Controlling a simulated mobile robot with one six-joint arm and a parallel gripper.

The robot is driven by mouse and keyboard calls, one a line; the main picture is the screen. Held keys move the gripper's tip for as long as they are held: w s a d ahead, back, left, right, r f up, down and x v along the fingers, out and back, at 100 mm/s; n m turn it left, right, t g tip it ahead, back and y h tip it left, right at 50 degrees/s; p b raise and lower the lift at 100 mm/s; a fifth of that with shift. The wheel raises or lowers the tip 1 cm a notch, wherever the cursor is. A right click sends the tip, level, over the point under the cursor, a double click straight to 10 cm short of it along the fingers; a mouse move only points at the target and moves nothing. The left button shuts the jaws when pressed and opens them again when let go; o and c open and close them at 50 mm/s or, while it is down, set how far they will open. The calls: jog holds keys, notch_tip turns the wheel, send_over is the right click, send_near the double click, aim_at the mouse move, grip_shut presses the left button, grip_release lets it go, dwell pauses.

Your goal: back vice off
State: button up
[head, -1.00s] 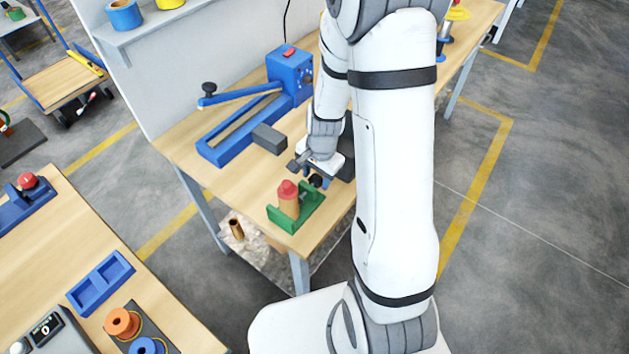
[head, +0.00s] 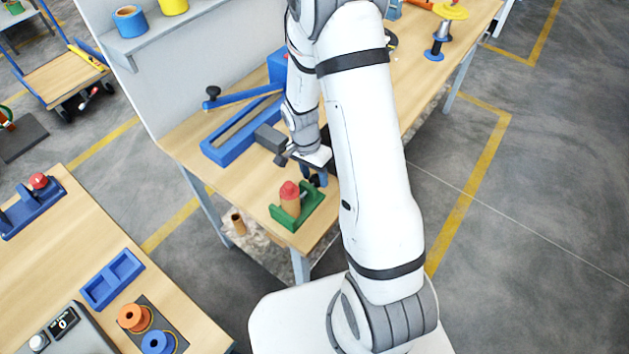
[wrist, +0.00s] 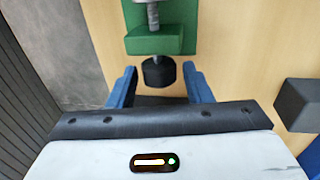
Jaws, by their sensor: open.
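The green vice (head: 297,215) stands at the near corner of the long workbench and also shows at the top of the wrist view (wrist: 160,41). An orange-brown cylinder with a red top (head: 289,196) stands upright in it. A grey screw runs through the green block to a black knob (wrist: 158,72) on my side. My gripper (wrist: 160,70) is open, with one blue finger on each side of the knob and visible gaps between. In the head view my gripper (head: 314,177) is just behind the vice, partly hidden by my arm.
A grey block (head: 270,137) and a blue lever tool (head: 240,130) lie behind on the bench. A grey block (wrist: 300,103) is right of my gripper in the wrist view. Another table at lower left holds a blue tray (head: 112,279) and spools.

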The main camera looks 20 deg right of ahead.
jog(key=shift+w+a+f+g+h, duration=0.1)
jog(key=shift+w+g+h, duration=0.05)
jog(key=shift+g+h, duration=0.4)
jog(key=shift+b, duration=0.5)
jog(key=p+v, duration=0.3)
jog(key=v, duration=0.4)
dwell(0.4)
jog(key=shift+w, duration=0.15)
